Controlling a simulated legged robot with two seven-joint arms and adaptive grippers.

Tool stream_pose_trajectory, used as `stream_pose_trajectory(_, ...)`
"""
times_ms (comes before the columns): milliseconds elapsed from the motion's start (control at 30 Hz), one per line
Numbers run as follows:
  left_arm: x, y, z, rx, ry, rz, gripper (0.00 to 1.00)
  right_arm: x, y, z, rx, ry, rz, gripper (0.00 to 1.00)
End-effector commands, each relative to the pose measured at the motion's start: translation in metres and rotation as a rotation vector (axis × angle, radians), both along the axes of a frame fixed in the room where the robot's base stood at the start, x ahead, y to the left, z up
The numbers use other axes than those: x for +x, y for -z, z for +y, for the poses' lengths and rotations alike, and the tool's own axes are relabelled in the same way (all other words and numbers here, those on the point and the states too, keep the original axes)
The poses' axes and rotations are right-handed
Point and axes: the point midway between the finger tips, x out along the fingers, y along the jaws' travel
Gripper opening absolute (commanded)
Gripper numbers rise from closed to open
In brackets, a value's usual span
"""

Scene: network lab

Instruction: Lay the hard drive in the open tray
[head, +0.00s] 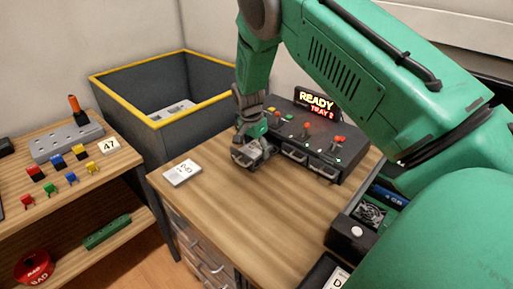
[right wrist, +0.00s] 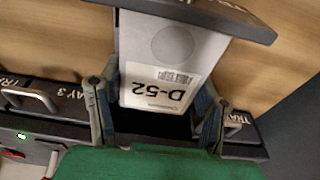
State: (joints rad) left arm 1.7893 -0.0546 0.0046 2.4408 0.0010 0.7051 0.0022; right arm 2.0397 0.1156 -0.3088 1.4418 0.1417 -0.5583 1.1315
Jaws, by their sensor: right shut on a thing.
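The hard drive is a grey slab with a white D-52 label (right wrist: 158,86). In the head view its end (head: 246,155) shows at the gripper. My right gripper (head: 250,148) is shut on it, with one finger on each side in the right wrist view (right wrist: 155,105). The open tray sticks out of a dark bay unit (head: 335,158), and its dark front bar (right wrist: 245,22) crosses the far end of the drive. The drive is over or in this tray; I cannot tell if it touches the floor. My left gripper is not in view.
A lit sign (head: 317,104) reads READY TRAY 2. A closed tray marked TRAY 3 (right wrist: 35,100) is beside the open one. A labelled drive (head: 182,173) lies on the desk (head: 235,215). A yellow-rimmed bin (head: 125,105) stands behind left. The desk's middle is clear.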

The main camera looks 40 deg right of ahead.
Motion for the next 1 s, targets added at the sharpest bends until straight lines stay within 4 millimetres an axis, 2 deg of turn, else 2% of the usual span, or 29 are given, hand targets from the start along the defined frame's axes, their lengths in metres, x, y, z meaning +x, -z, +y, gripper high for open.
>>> stream_pose_trajectory(967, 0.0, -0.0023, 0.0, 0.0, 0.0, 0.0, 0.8, 0.0003, 0.0017, 0.0046, 0.0, 0.0, 0.0, 0.09)
stream_pose_trajectory(1000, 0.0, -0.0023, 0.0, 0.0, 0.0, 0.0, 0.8, 0.0003, 0.0018, 0.0045, 0.0, 0.0, 0.0, 0.73)
